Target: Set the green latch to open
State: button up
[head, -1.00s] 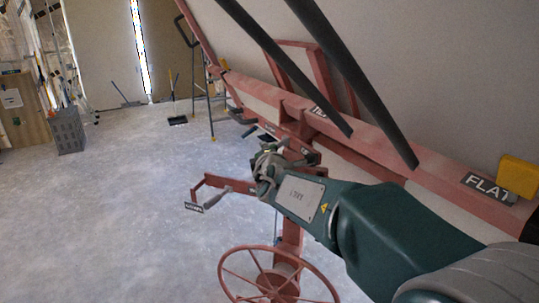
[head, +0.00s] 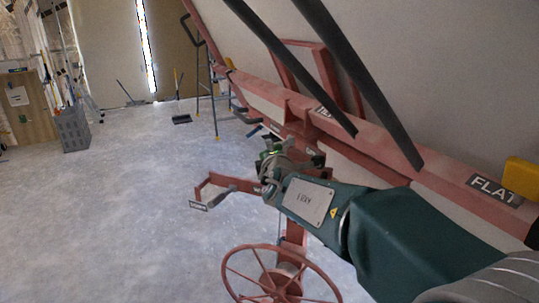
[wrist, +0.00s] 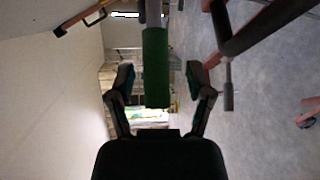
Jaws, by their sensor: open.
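The green latch shows in the wrist view as a green cylindrical grip (wrist: 157,68) on a grey rod. My gripper (wrist: 160,82) is open, with one finger on each side of the green grip and a visible gap on both sides. I cannot tell how deep the grip sits between the fingers. In the head view my gripper (head: 271,155) is at the red lift frame (head: 294,235), below the long red beam. The latch's setting cannot be read, as my gripper hides much of that spot.
A crank handle (head: 222,195) sticks out left of my gripper, and a red handwheel (head: 280,278) is below it. Two dark bars (head: 360,80) slant above my arm. A stepladder (head: 207,95) and a grey crate (head: 73,130) stand farther back. The floor at left is clear.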

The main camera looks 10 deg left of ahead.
jog(key=v, duration=1.1)
